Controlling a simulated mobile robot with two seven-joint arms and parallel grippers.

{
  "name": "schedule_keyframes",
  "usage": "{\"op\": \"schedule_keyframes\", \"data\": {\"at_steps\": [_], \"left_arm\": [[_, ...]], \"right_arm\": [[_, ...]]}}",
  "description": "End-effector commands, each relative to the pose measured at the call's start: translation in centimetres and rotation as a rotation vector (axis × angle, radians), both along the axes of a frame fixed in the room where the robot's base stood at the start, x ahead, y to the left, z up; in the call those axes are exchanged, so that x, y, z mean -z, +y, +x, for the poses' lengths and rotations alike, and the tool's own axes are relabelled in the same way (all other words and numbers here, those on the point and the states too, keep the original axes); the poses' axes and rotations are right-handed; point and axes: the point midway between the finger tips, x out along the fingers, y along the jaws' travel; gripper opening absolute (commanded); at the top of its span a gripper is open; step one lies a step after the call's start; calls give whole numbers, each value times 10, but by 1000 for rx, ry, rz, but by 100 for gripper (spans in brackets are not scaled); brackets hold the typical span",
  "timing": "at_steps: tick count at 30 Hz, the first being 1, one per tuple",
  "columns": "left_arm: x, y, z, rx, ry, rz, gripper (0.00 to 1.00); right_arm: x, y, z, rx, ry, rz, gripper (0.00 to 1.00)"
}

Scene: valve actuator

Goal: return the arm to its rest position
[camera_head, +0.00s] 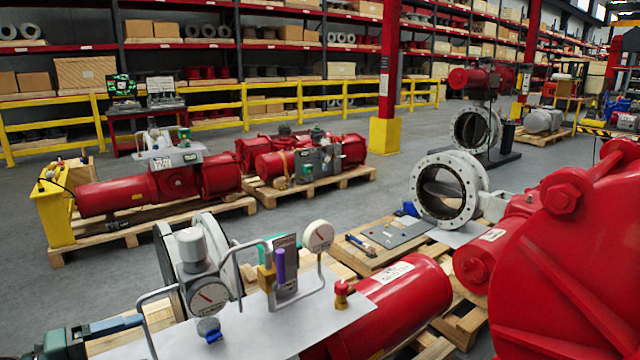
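I can make out neither of my arms nor either gripper in the head view. A dark grey and teal part (90,335) at the lower left edge is cut off by the frame. I cannot tell what it belongs to. The nearest valve actuator has a red cylinder (395,300) and a pale metal plate (270,328) in front. A round pressure gauge (208,298) stands at the plate's left, and a second gauge (318,236) is raised on bent tubing. A purple upright part (280,265) stands between them.
A large red housing (570,260) fills the right side close by. A white flanged valve ring (447,190) stands behind it. Red actuators (170,185) lie on pallets at the left. Grey floor (330,205) is open beyond, up to a yellow railing (270,97) and shelves.

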Motion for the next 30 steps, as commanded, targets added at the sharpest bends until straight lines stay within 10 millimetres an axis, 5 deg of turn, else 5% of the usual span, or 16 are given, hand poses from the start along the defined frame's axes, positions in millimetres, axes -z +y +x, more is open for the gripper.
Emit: {"op": "schedule_keyframes", "data": {"at_steps": [7,13,21,30], "left_arm": [[110,-36,-38,-463,381,-513,75],[180,-103,-87,-766,756,-863,75],[210,-181,-130,-955,1104,-1114,75],[213,-191,-136,-974,1149,-1138,75]], "right_arm": [[1,-3,-6,4,26,-9,36],[-2,-5,-6,9,31,-13,36],[2,-9,-7,16,43,-21,36],[0,-9,-3,19,35,-22,36]]}}
